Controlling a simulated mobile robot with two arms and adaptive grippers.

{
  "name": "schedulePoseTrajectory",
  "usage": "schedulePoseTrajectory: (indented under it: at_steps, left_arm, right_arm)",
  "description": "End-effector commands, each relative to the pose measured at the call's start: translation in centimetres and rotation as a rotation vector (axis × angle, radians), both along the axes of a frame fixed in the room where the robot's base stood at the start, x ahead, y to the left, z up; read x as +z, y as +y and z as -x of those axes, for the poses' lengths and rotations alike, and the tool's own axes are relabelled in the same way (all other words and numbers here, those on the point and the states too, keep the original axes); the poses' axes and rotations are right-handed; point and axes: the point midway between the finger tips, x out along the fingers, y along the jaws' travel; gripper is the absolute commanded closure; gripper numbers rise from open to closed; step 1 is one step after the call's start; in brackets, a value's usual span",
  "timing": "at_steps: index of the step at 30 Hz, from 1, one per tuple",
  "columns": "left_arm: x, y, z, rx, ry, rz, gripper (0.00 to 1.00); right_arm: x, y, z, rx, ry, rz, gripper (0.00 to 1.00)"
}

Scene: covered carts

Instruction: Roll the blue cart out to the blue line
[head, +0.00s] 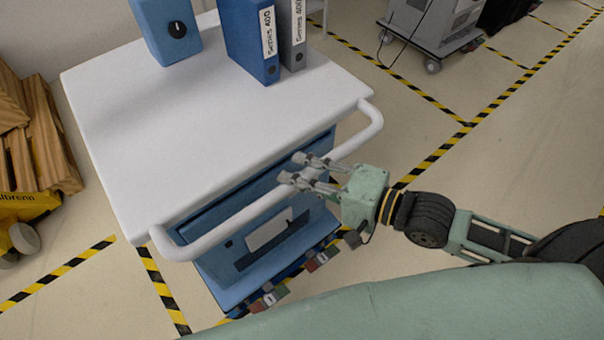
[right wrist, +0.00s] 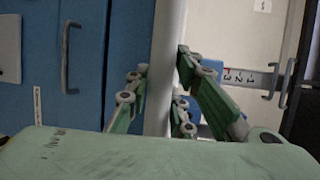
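The blue cart (head: 215,115) has a white top, a blue body (head: 290,218) and a white bar handle (head: 225,228) along its near side. My right gripper (head: 298,170) is at the middle of that handle. In the right wrist view its fingers (right wrist: 163,75) come in from both sides and appear to touch the white bar (right wrist: 165,45). The lower finger side is hidden in the head view. My left gripper is in neither view. I cannot make out a blue line on the floor.
Blue and grey binders (head: 248,40) and a blue box (head: 167,30) stand on the cart. Wooden pallets (head: 45,140) and a yellow pallet truck (head: 25,205) are at left. A grey cart (head: 430,30) stands behind. Yellow-black tape (head: 440,150) marks the floor, which is clear at right.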

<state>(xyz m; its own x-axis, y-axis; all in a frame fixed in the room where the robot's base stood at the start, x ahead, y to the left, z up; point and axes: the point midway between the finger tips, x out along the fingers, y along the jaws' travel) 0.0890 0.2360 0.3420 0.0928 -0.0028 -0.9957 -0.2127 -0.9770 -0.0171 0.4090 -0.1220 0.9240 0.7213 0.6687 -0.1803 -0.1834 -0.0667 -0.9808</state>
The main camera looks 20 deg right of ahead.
Motion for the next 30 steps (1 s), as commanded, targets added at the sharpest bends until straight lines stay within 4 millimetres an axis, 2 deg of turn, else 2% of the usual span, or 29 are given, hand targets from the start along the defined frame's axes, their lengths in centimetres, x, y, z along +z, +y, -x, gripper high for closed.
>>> schedulePoseTrajectory:
  at_steps: [1,6,19,30]
  left_arm:
    - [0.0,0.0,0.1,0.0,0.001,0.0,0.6]
    - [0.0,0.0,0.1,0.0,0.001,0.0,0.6]
    - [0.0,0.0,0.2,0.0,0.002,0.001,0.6]
    - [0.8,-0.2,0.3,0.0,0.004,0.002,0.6]
  right_arm:
    - [0.0,0.0,0.0,0.0,0.0,0.0,0.86]
    - [0.0,0.0,0.0,0.0,0.001,0.001,1.0]
    - [0.0,0.0,-0.1,0.0,-0.001,0.003,1.0]
    - [0.2,0.7,-2.6,-0.004,-0.007,0.003,1.0]
